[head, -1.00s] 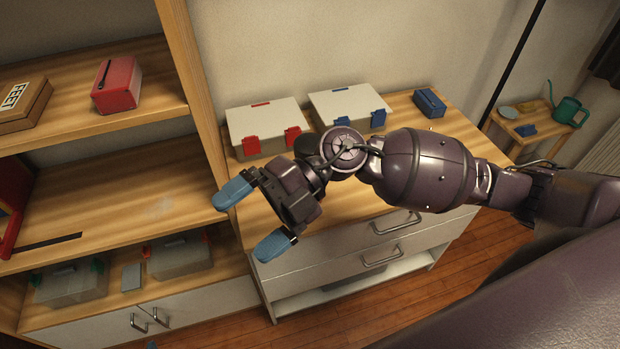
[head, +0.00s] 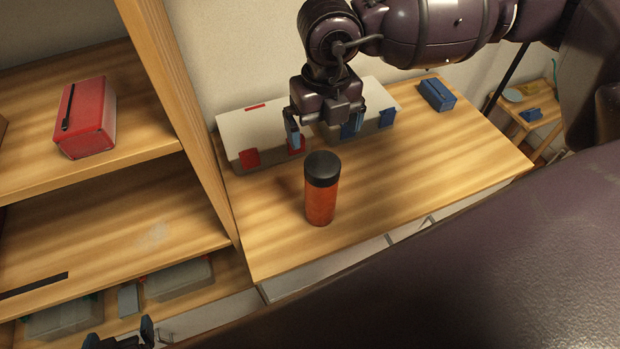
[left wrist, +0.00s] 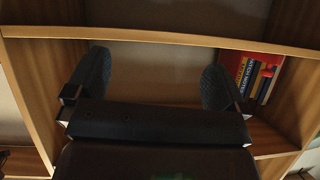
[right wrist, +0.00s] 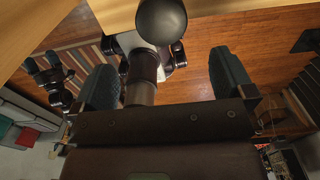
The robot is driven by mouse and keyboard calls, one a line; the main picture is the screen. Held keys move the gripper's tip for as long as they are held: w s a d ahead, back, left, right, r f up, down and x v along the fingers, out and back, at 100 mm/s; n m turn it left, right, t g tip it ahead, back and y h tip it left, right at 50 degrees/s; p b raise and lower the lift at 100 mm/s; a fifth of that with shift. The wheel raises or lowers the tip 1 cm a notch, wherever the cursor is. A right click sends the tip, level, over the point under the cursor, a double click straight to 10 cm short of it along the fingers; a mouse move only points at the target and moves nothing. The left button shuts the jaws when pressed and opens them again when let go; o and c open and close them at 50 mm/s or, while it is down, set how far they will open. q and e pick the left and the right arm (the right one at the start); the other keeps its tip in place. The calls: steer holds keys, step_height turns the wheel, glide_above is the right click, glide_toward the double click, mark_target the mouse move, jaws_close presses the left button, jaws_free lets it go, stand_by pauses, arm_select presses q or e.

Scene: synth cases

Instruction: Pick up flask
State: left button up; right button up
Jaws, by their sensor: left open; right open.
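The flask (head: 320,200) is an orange cylinder with a black lid, standing upright near the front edge of the wooden dresser top. My right gripper (head: 322,128) is open, fingers down, behind and above the flask in the head view, apart from it and empty. Its two fingers show in the right wrist view (right wrist: 165,80); a dark rounded shape at the top there may be the lid, but I cannot tell. My left gripper (head: 120,338) is partly in view at the bottom left, low in front of the shelves. It is open and empty in the left wrist view (left wrist: 155,80).
Two lidded boxes stand at the back of the dresser, one with red latches (head: 250,158), one with blue latches (head: 385,118). A small blue case (head: 436,94) is to their right. A red case (head: 86,118) sits on the left shelf.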

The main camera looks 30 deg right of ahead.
glide_above(323, 162)
step_height(323, 162, down, 4)
steer(key=shift+a+f, duration=0.1)
steer(key=shift+f, duration=0.55)
steer(key=shift+f+p, duration=0.3)
steer(key=shift+f, duration=0.1)
step_height(323, 162, down, 4)
steer(key=shift+f+p, duration=0.1)
steer(key=shift+p, duration=0.4)
steer(key=shift+f, duration=0.25)
arm_select(q)
steer(key=shift+s+a+r, duration=0.1)
steer(key=shift+s+r, duration=0.15)
steer(key=shift+s, duration=0.25)
arm_select(e)
steer(key=shift+c, duration=0.2)
steer(key=c, duration=1.4)
steer(key=shift+o, duration=0.2)
